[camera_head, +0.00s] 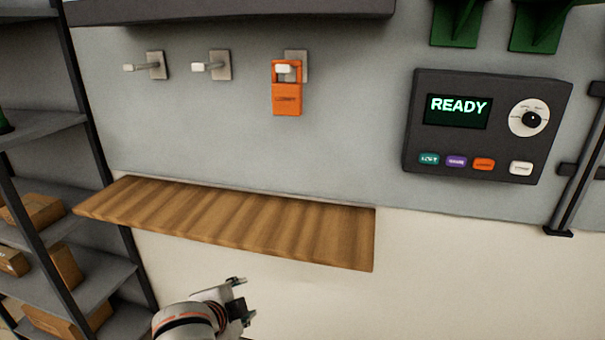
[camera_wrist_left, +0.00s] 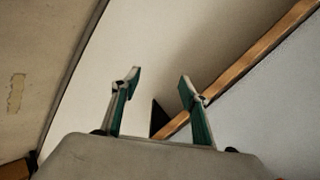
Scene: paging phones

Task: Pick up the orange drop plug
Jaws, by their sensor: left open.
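The orange drop plug (camera_head: 287,98) hangs on the rightmost of three wall hooks. It is a flat orange tag with a window at its top, and the hook's pale tip shows through that window. Dark lettering on it is too small to read. My left gripper (camera_head: 241,298) is low in the head view, below the wooden shelf and well apart from the plug. In the left wrist view, its two fingers (camera_wrist_left: 160,88) are spread with nothing between them. The plug does not show in that view. My right gripper is not in view.
Two empty hooks, the left one (camera_head: 148,66) and the middle one (camera_head: 213,65), are left of the plug. A bare wooden shelf (camera_head: 230,222) juts out below. A dark panel (camera_head: 487,125) reading READY is at right. A rack with boxes (camera_head: 38,212) stands left.

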